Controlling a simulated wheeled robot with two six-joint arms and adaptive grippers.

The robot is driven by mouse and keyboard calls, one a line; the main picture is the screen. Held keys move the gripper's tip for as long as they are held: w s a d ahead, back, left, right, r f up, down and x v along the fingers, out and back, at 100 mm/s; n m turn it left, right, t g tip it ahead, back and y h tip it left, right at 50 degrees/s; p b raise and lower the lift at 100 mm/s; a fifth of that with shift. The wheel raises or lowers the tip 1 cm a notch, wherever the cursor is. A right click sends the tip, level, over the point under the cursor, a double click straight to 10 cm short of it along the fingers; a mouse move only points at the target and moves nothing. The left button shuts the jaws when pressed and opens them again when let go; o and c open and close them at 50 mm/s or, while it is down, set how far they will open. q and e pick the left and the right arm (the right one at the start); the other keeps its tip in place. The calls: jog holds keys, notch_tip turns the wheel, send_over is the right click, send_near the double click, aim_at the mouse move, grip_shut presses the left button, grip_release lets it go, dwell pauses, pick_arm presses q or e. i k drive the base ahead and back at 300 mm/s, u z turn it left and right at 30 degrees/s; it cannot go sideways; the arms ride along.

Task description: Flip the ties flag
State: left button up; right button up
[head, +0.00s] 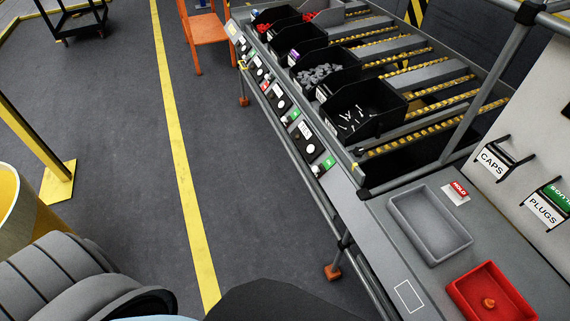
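I cannot make out a flag marked ties. A black sign holder reading CAPS (493,160) and another reading PLUGS (545,207) are on the pale panel at the right; a green plate (560,195) shows above PLUGS. The closest black bin (368,108) holds thin white and dark pieces. Neither of my grippers is in view.
Bins with grey parts (318,75) and red parts stand farther along the roller rack (425,120). A grey tray (430,225), a red tray (492,293) and a red HOLD card (459,189) lie on the right bench.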

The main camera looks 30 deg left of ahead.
aim_at(318, 170)
jog(key=u, duration=1.4)
jog(key=i, duration=0.4)
jog(key=z, duration=2.2)
